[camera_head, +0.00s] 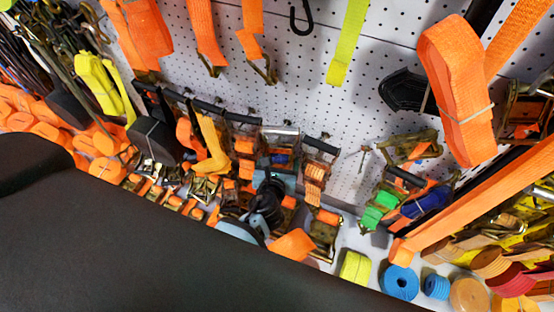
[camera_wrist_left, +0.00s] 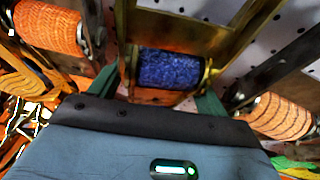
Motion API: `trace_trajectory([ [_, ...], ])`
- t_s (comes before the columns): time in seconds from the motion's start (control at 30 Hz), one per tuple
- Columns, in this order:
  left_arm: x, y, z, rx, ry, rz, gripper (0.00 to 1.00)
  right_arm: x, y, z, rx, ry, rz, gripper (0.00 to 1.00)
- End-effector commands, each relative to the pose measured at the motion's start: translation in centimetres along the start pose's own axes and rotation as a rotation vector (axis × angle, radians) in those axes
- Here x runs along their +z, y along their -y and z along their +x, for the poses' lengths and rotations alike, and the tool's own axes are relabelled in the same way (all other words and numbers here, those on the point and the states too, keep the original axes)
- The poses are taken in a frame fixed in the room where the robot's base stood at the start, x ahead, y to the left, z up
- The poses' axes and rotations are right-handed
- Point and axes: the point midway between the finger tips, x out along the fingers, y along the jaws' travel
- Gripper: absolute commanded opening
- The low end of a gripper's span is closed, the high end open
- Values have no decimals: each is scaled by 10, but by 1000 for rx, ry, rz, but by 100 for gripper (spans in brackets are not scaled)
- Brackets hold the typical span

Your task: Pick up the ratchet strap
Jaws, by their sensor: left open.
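Several ratchet straps hang in a row on the white pegboard in the head view. One ratchet with a blue strap roll (camera_head: 282,159) is in the middle of the row. In the left wrist view a blue roll (camera_wrist_left: 170,68) sits in a brass-coloured ratchet frame, straight ahead of my left gripper (camera_wrist_left: 155,88). Its two greenish fingers are apart, one on each side of the lower part of that ratchet. I cannot tell whether they touch it. In the head view my left gripper (camera_head: 268,190) is just below the row, partly hidden by its own wrist. My right gripper is not seen.
Ratchets with orange rolls flank the blue one closely, left (camera_wrist_left: 48,27) and right (camera_wrist_left: 275,117). A large orange strap (camera_head: 455,90) hangs at upper right. Rolled straps, including a blue roll (camera_head: 399,282), lie along the bottom right. Bare pegboard (camera_head: 300,85) shows above the row.

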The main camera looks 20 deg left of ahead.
Motion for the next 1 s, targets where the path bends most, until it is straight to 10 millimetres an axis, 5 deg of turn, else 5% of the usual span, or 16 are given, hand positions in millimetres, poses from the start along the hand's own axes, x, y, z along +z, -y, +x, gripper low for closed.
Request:
trace_trajectory([
  [0.3,0,1,0,0,1,0,76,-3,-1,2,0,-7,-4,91],
  [0.8,0,1,0,0,0,0,11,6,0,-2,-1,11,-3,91],
  [1.0,3,2,1,-1,7,-1,8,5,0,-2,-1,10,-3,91],
])
